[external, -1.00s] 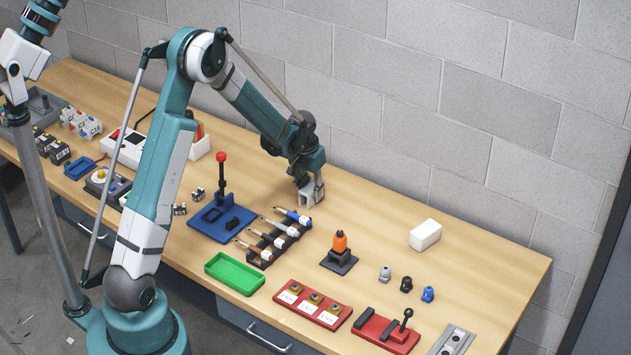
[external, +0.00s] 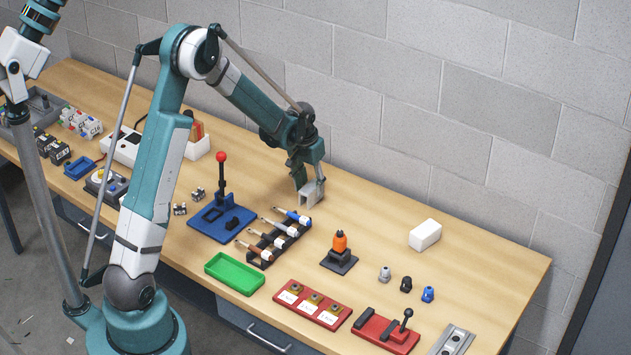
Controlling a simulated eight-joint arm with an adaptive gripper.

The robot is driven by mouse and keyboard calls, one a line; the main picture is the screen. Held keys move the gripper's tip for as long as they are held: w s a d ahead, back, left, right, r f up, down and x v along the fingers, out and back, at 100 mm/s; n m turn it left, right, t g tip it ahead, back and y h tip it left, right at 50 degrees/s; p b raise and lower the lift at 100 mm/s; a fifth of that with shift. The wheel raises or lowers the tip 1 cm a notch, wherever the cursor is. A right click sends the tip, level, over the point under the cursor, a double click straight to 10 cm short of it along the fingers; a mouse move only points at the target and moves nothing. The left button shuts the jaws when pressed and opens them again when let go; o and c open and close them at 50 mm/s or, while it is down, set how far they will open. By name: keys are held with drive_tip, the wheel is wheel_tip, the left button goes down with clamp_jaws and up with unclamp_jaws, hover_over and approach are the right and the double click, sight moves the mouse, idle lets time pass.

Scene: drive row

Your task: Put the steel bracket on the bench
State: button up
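The steel bracket (external: 309,196) is a pale grey U-shaped piece at the back middle of the wooden bench (external: 375,215). It appears to rest upright on the bench top. My gripper (external: 309,184) is just above and around it, pointing down. Its fingers are spread apart, one at the left and one at the right of the bracket's top. A small gap seems to show at the left finger; contact at the right finger cannot be told.
A rack of screwdrivers (external: 272,241) and a blue lever press (external: 222,219) stand in front and to the left. An orange-topped tool (external: 340,243) stands in front, and a white block (external: 425,235) to the right. The bench between bracket and white block is clear.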

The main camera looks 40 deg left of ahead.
sight(308, 189)
wheel_tip(308, 189, up, 9)
drive_tip(key=s, duration=0.1)
drive_tip(key=shift+s, duration=0.2)
idle(0.9)
drive_tip(key=s+d+r+t, duration=0.2)
drive_tip(key=s+r, duration=1.5)
drive_tip(key=s, duration=0.1)
drive_tip(key=s+r+t, duration=0.1)
drive_tip(key=s+t, duration=0.2)
drive_tip(key=s, duration=1.8)
drive_tip(key=shift+s+d+r, duration=0.2)
drive_tip(key=shift+d+r, duration=0.05)
drive_tip(key=shift+r, duration=0.1)
drive_tip(key=shift+f, duration=0.1)
